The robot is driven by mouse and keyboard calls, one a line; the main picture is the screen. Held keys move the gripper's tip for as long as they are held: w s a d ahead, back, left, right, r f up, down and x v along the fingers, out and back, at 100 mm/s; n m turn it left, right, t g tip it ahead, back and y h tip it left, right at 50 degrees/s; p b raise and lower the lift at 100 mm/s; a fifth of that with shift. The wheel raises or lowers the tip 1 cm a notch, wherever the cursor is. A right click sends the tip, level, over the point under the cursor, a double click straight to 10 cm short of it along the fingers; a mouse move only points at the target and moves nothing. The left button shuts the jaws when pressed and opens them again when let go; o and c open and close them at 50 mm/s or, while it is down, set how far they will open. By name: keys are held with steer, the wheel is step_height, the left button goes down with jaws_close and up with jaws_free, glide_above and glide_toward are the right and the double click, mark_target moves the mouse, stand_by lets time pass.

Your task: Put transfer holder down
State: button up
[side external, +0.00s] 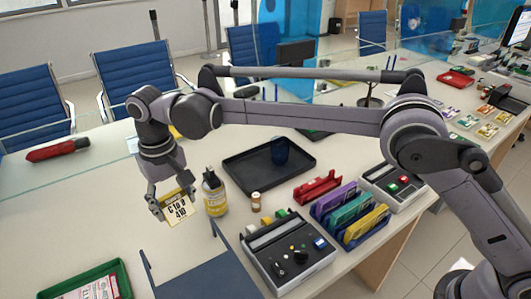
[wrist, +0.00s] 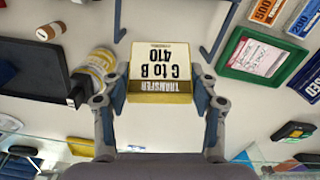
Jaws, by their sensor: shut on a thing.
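A yellow-labelled bottle (side external: 214,193) stands just right of the holder. A dark blue panel (side external: 205,283) with raised frame ends lies in front. A black tray (side external: 240,165), a control box (side external: 290,255) and a green tray (side external: 118,268) are nearby.

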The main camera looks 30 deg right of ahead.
step_height(320, 180, up, 6)
steer(key=shift+w+d+r, duration=0.15)
steer(key=shift+r, duration=0.05)
steer(key=w+d+m, duration=0.3)
steer(key=d, duration=0.9)
steer(key=w+d+m, duration=0.3)
steer(key=w+d, duration=0.1)
steer(key=d, duration=0.9)
steer(key=w+d+m, duration=0.3)
steer(key=d+m, duration=0.1)
steer(key=d, duration=0.8)
steer(key=s+d+m, duration=0.3)
steer(key=s+d, duration=0.3)
steer(key=d, duration=0.6)
steer(key=s+d+m, duration=0.4)
steer(key=s+d, duration=0.1)
steer(key=d, duration=0.8)
steer(key=s+d+m, duration=0.3)
steer(key=s+d, duration=0.3)
steer(key=d, duration=0.6)
glide_above(362, 156)
step_height(362, 156, down, 18)
steer(key=shift+d+f, duration=0.1)
steer(key=shift+d, duration=0.05)
steer(key=shift+f, duration=2.05)
steer(key=shift+f, duration=0.1)
